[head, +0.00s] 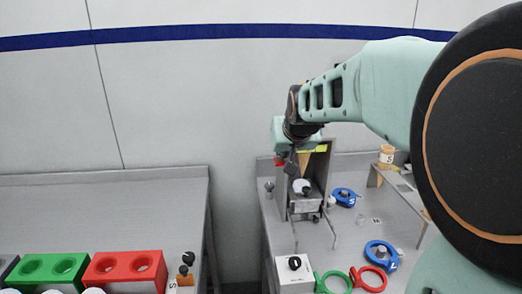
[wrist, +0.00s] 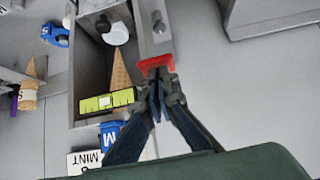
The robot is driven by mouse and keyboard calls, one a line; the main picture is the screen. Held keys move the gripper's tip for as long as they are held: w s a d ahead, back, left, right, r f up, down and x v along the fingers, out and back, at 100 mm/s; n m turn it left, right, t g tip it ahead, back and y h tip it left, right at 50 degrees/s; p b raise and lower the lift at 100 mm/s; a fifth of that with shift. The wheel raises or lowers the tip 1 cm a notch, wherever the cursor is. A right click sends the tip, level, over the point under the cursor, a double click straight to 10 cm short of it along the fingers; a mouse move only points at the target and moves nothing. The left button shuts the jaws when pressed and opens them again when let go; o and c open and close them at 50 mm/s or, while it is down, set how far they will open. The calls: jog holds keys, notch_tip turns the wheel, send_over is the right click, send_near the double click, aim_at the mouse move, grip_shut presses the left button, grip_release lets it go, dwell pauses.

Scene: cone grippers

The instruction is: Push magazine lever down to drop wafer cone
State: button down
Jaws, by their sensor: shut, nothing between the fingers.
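The grey metal magazine (head: 306,203) stands on the right bench. The red lever (head: 279,162) is at the magazine's side; in the wrist view the red lever (wrist: 155,64) lies right at my fingertips. My gripper (wrist: 158,82) is shut with nothing between its fingers. Its tips overlap the lever's edge, and I cannot tell whether they touch it. In the head view my wrist hides most of the gripper.
Blue rings (head: 344,197) lie right of the magazine. A white box with a black knob (head: 294,275) and green and red rings (head: 368,279) are in front. A small stand (head: 395,185) is at right. Red (head: 125,268) and green holders (head: 47,268) sit on the left bench, across a gap.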

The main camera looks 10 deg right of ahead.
jog(key=shift+f+b, duration=0.2)
jog(key=shift+b, duration=0.25)
jog(key=shift+s+f+t+b, duration=0.1)
jog(key=shift+f+t+b, duration=0.15)
jog(key=shift+b, duration=0.4)
jog(key=shift+f+b, duration=0.1)
jog(key=shift+b, duration=0.35)
jog(key=shift+s+f+t+b, duration=0.1)
jog(key=shift+f+t+b, duration=0.4)
jog(key=shift+b, duration=0.7)
notch_tip(320, 180, down, 3)
jog(key=b, duration=0.3)
jog(key=shift+r, duration=0.2)
jog(key=shift+r, duration=0.1)
jog(key=shift+r+p, duration=0.35)
jog(key=shift+r, duration=0.35)
